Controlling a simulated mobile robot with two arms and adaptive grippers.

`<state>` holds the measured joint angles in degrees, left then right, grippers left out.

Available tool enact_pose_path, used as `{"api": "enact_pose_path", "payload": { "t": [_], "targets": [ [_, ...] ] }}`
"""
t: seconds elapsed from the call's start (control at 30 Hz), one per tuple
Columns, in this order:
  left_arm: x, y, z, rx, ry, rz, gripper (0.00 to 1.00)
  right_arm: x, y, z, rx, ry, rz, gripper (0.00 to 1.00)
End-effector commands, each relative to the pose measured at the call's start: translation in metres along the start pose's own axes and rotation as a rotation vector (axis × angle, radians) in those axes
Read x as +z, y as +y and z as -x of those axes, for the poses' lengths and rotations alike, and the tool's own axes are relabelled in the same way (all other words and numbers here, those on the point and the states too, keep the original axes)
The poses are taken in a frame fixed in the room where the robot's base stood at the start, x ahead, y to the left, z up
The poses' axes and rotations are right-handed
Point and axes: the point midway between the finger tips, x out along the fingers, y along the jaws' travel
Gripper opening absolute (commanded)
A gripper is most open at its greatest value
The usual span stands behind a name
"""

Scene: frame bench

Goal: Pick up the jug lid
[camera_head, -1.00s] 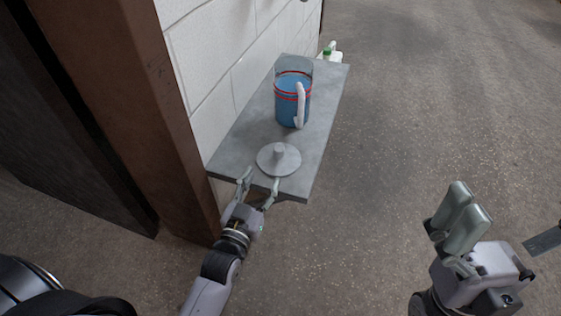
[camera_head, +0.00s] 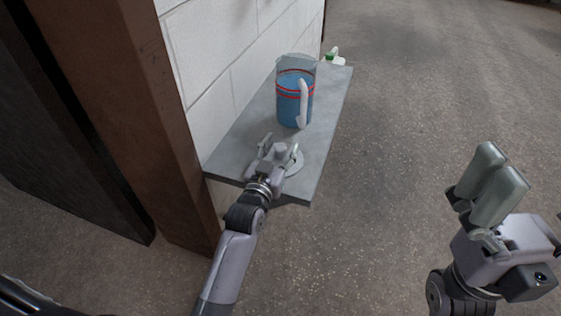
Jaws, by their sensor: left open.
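The jug lid (camera_head: 295,163) is a pale grey disc with a raised knob, lying flat on the near part of the grey shelf (camera_head: 240,139). My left gripper (camera_head: 279,148) is open over the lid, with its fingers on either side of the knob. The gripper body hides part of the lid, and I cannot tell whether the fingers touch it. The jug (camera_head: 291,101), clear with blue contents, red bands and a white handle, stands upright behind the lid. My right gripper (camera_head: 487,184) is away to the right over the floor, its two fingers close together.
A white brick wall (camera_head: 225,70) borders the shelf on the left, with a brown post (camera_head: 125,110) nearer to me. A white bottle with a green cap (camera_head: 333,57) shows past the shelf's far end. The floor on the right is clear.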

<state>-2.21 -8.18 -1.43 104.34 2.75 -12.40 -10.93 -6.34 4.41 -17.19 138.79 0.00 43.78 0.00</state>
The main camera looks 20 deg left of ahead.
Motion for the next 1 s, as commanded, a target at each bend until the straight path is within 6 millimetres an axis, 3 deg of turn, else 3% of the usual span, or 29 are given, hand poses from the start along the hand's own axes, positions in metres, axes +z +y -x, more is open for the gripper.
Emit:
{"api": "enact_pose_path", "payload": {
  "t": [0.23,0.9,1.0],
  "targets": [
    [-0.0004,-0.0001,-0.0009,0.000,-0.001,0.000,0.48,0.0000,0.0000,-0.0008,0.000,0.001,0.000,1.00],
    [-0.0003,-0.0002,-0.0006,0.000,0.000,0.000,0.03,0.0001,-0.0001,-0.0005,0.000,0.000,-0.001,1.00],
    [-0.0002,-0.0002,-0.0006,0.000,0.000,0.000,0.00,0.0002,-0.0001,-0.0004,0.000,0.000,-0.001,1.00]
  ]
}}
